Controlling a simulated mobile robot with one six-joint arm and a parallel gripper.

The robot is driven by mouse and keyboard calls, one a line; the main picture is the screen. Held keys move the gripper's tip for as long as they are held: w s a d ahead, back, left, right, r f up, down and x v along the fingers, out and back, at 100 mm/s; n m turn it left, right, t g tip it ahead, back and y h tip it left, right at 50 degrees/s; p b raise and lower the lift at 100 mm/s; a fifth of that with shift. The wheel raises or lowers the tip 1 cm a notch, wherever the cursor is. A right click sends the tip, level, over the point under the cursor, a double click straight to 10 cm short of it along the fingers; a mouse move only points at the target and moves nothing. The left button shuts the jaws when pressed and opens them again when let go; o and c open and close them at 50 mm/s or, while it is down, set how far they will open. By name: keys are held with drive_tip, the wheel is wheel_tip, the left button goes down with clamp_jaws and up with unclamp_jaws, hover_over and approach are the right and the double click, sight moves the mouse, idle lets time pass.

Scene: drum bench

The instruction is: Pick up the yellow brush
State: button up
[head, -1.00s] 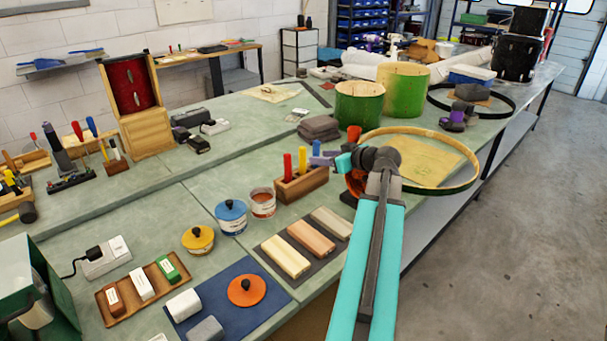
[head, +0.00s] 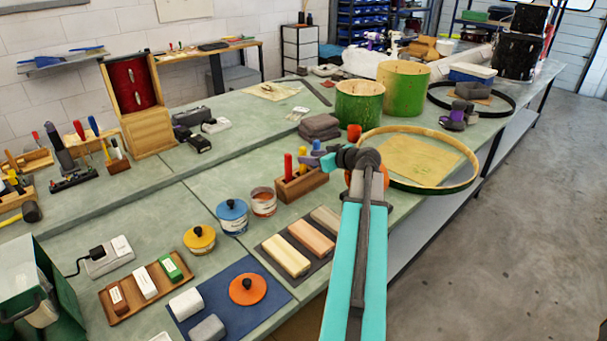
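A yellow handle (head: 302,157), which looks like the yellow brush, stands upright in a wooden block (head: 303,183) on the green bench. A red handle (head: 288,165) stands to its left and a blue one (head: 316,146) to its right. My arm reaches in from the lower right, and its dark wrist joint is to the right of the block. The brush's lower end is hidden in the block.
A tin (head: 263,202) and wooden bars (head: 286,254) are in front of the block. The bench's front edge runs under my arm.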

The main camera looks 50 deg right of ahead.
sight(303, 168)
drive_tip(key=p+x, duration=0.1)
drive_tip(key=x, duration=0.2)
drive_tip(key=shift+w+p, duration=0.35)
drive_tip(key=shift+w+f, duration=0.25)
drive_tip(key=shift+w, duration=0.1)
drive_tip(key=c, duration=0.8)
